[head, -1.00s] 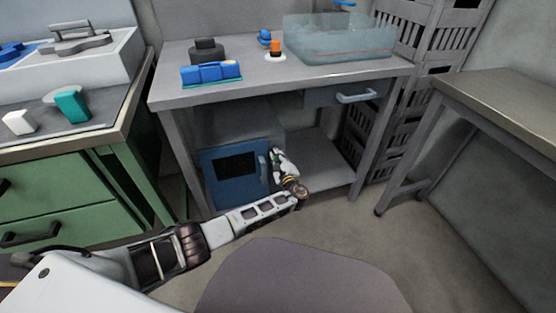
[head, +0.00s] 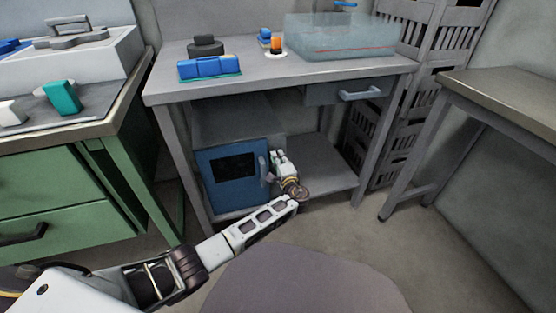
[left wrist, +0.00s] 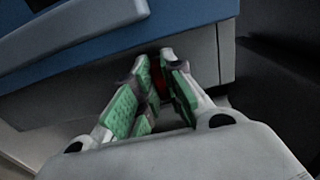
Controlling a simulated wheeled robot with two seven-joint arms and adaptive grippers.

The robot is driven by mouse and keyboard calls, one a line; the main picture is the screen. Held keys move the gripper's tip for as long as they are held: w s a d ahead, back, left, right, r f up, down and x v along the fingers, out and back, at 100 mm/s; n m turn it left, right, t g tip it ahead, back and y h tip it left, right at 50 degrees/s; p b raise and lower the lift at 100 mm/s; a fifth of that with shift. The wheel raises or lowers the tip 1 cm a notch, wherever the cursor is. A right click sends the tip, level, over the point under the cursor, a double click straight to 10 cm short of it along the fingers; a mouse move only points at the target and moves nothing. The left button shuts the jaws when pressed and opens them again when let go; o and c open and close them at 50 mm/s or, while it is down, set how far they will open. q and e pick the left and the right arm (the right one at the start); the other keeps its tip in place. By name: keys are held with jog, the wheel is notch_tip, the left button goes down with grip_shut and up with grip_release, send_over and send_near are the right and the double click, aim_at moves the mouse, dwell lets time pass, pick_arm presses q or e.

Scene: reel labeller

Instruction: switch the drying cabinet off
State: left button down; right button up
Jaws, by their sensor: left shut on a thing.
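The drying cabinet (head: 205,181) is a grey box with a blue front and dark window, on the lower shelf under the grey bench. A grey handle (head: 263,168) is at the right edge of its front. My left gripper (head: 277,158) is low at the cabinet's right front side. In the left wrist view, its green-padded fingers (left wrist: 160,88) are closed around a small red part (left wrist: 158,84), seemingly the switch, against the grey cabinet casing. The fingers hide most of it, so its position cannot be read. My right gripper is not in view.
The bench top (head: 310,72) above bears a clear bluish tank (head: 340,38), a blue item (head: 210,67) and small objects. A bench leg (head: 378,140) and stacked grey crates (head: 385,140) stand right of the arm. The shelf (head: 325,170) right of the gripper is clear.

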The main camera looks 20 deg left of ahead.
pick_arm(q)
jog(key=shift+f, duration=0.15)
jog(key=c, duration=1.5)
grip_release()
jog(key=shift+s+d, duration=0.1)
jog(key=v, duration=1.1)
jog(key=shift+s+d, duration=0.25)
jog(key=shift+s, duration=0.05)
jog(key=shift+s, duration=0.1)
